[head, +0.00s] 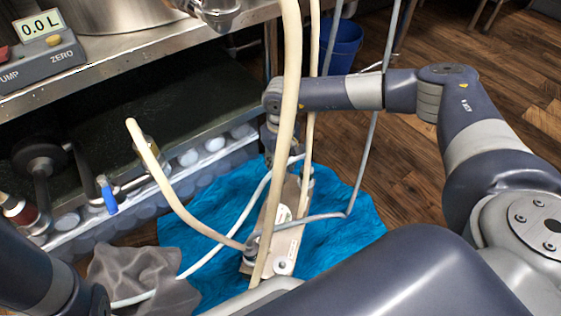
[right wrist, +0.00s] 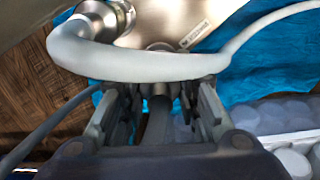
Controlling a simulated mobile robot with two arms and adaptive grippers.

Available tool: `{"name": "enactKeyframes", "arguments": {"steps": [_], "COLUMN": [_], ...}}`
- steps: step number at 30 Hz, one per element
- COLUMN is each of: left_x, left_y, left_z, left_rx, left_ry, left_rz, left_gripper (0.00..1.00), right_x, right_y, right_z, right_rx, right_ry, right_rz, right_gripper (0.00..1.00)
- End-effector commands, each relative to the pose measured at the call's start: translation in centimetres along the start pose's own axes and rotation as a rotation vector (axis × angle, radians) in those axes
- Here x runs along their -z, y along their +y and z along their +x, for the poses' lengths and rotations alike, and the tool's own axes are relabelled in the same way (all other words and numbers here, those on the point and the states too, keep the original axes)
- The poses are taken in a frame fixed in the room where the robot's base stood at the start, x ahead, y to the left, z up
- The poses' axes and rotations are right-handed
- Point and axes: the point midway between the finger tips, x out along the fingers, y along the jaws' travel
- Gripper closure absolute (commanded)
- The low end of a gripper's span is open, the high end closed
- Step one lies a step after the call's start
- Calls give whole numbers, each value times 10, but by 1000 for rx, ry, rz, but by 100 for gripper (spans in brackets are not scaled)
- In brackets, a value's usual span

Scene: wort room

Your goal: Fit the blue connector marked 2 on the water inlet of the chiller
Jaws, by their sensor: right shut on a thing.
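The chiller (head: 286,228) is a long metal plate unit lying on a blue cloth on the floor, with hoses at its near end. It also shows in the right wrist view (right wrist: 194,15). My right gripper (right wrist: 158,100) is at the chiller's far end, shut on a dark cylindrical piece (right wrist: 158,122). I cannot make out its colour or a mark 2. Just beyond the fingertips is a metal port (right wrist: 157,58), partly hidden by a pale hose (right wrist: 140,65). I cannot tell whether the piece touches the port. My left gripper is outside the views.
A thick beige hose (head: 290,80) and a grey hose (head: 368,150) hang across the work area. The steel bench (head: 120,55) overhangs at left, with a blue-handled valve (head: 108,195) below it. A grey cloth (head: 145,280) lies front left. Wooden floor is free at right.

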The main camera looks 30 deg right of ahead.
Motion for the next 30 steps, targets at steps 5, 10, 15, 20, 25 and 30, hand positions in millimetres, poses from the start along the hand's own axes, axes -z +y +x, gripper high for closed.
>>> {"name": "enactKeyframes", "arguments": {"steps": [5, 10, 15, 20, 25, 30], "left_x": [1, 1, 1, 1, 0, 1], "left_y": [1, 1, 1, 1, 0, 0], "left_z": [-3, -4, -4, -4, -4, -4], "left_rx": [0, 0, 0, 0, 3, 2], "left_ry": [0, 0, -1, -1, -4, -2], "left_rz": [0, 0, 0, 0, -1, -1], "left_gripper": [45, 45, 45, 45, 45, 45], "right_x": [0, 0, 0, 0, 0, 1], "right_y": [0, 0, 0, 0, 0, 0], "right_z": [4, 7, 6, 6, 2, -24], "right_rx": [1, 1, 0, 0, 0, 1], "right_ry": [1, 1, 1, 1, 1, 4], "right_rz": [0, 0, 0, 0, 0, 1], "right_gripper": [100, 68, 47, 47, 47, 47]}}
